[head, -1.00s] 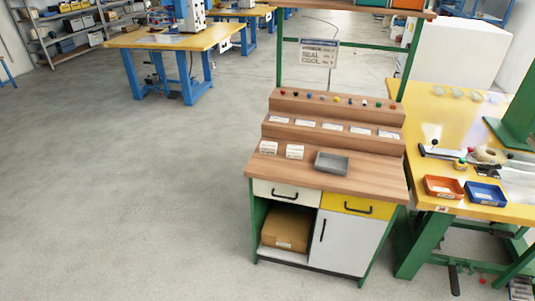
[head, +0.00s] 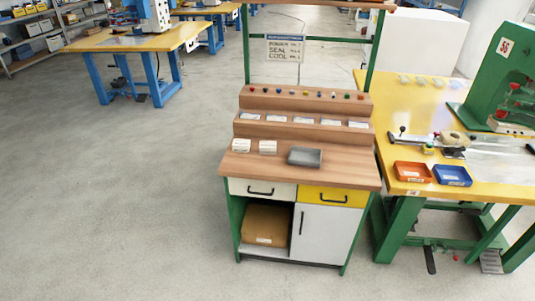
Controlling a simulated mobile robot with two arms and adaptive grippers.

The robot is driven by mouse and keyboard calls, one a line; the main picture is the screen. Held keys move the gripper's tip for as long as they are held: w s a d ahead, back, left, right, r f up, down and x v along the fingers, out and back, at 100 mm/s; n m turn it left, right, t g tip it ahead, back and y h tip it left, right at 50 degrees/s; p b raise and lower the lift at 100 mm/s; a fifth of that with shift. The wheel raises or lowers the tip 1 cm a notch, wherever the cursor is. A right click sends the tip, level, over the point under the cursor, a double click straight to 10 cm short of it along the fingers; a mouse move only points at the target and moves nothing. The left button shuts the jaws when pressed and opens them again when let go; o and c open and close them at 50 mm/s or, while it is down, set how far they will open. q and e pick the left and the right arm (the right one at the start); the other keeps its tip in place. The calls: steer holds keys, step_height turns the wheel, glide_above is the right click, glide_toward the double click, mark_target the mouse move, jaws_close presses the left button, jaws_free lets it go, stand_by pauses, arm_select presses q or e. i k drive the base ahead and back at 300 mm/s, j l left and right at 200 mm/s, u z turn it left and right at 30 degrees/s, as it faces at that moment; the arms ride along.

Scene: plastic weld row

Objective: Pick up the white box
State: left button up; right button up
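Two small white box-like items stand at the left of the wooden worktop (head: 300,168) in the head view. One white box (head: 241,146) is at the far left. The other white box (head: 268,147) is just right of it, with a small gap between them. Both seem to have faint printing on the front, too small to read. A grey tray (head: 305,157) lies to their right. Neither of my grippers is in view.
A brown carton (head: 267,224) sits in the open shelf below. White labels line the wooden step (head: 300,131) behind. A yellow table (head: 440,110) with an orange bin (head: 412,172) and a blue bin (head: 452,175) adjoins on the right. Open floor (head: 120,210) lies left.

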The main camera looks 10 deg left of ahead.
mark_target(266, 147)
steer(key=i+l+u, duration=0.1)
steer(key=i+l, duration=0.65)
